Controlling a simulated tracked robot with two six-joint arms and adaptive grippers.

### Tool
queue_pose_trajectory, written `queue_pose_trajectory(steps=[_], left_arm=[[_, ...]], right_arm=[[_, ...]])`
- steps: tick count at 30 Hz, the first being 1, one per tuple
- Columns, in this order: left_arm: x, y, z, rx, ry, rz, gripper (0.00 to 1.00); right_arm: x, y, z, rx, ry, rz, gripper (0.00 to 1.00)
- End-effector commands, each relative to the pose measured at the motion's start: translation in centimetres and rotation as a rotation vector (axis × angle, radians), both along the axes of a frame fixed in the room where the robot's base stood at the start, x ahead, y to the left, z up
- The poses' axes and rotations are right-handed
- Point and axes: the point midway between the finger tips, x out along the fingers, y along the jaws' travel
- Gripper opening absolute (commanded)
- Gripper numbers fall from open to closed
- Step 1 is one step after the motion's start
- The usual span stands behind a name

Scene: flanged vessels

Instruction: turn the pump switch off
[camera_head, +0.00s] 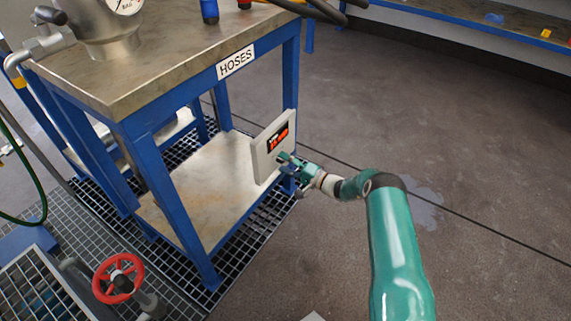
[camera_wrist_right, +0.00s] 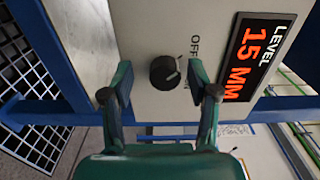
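The pump switch is a round black knob (camera_wrist_right: 165,73) on a pale grey panel (camera_head: 263,161) at the corner of the blue-framed table. In the right wrist view "OFF" is printed beside the knob, and another label is partly hidden by a finger. A white mark shows on the knob's lower right. My right gripper (camera_head: 291,167) is in front of the panel's lower part. In the right wrist view its two green fingers (camera_wrist_right: 160,88) are open, one on each side of the knob, with gaps visible. The knob is hidden in the head view. My left gripper is not in view.
A display (camera_wrist_right: 253,57) on the panel reads "LEVEL 15 MM". The table (camera_head: 150,75) carries a "HOSES" sign (camera_head: 235,63) and a steel vessel (camera_head: 105,30). A red handwheel (camera_head: 118,278) stands at lower left.

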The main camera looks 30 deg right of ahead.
Motion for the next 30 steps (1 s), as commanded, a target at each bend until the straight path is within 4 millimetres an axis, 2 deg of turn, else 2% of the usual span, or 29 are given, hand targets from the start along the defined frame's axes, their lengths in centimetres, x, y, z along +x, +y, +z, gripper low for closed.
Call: queue_pose_trajectory(steps=[7,11,17,24,30], left_arm=[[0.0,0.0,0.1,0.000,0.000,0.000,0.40],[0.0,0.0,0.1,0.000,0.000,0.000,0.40],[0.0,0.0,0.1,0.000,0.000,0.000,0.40],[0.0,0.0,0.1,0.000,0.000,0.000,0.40],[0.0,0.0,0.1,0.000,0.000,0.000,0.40]], right_arm=[[0.0,-0.3,0.2,-0.002,-0.004,-0.005,0.60],[-0.7,-0.7,0.3,-0.001,-0.004,-0.006,0.60],[-3.7,-2.0,0.2,-0.001,-0.001,-0.009,0.60],[-8.2,-3.8,0.1,0.000,0.000,-0.007,0.60],[-10.6,-4.6,0.0,-0.001,-0.001,-0.004,0.60]])
